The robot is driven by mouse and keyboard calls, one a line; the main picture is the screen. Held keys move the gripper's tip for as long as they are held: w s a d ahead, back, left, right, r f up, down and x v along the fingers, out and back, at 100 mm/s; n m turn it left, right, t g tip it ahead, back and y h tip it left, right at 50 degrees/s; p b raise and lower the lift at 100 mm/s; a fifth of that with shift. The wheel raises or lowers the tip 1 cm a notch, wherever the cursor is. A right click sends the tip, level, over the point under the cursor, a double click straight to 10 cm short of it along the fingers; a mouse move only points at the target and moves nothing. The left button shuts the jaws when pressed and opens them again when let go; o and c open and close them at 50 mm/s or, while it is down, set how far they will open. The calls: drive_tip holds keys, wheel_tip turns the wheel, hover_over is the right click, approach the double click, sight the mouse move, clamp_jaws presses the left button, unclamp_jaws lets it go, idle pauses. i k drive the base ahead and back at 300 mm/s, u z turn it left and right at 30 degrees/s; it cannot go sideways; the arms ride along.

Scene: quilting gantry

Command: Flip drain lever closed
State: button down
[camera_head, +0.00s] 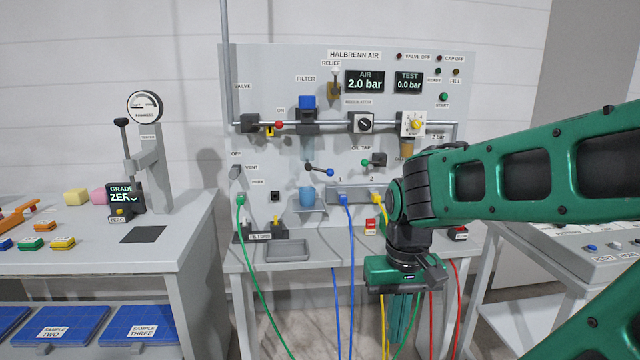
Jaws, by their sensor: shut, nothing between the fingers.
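A short dark lever with a blue knob (320,169) sits on the grey panel below the filter (307,115). It runs from a dark pivot at its left, slightly downward to the blue knob at its right. I see no readable drain label beside it. A blue cup (307,196) stands on a small bracket below the lever. My gripper (400,335) hangs down in front of the bench, right of and lower than the lever, well apart from it. It is shut and empty. My arm hides part of the panel's right side.
A red-knobbed valve lever (272,125) and an oil tap (376,160) are near the lever. Green, blue and yellow hoses (347,250) hang from the panel past the bench front. A grey tray (287,251) lies on the bench. A gauge stand (148,150) stands on the left table.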

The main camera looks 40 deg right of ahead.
sight(321, 170)
drive_tip(key=z, duration=0.05)
drive_tip(key=i, duration=0.85)
drive_tip(key=u, duration=0.15)
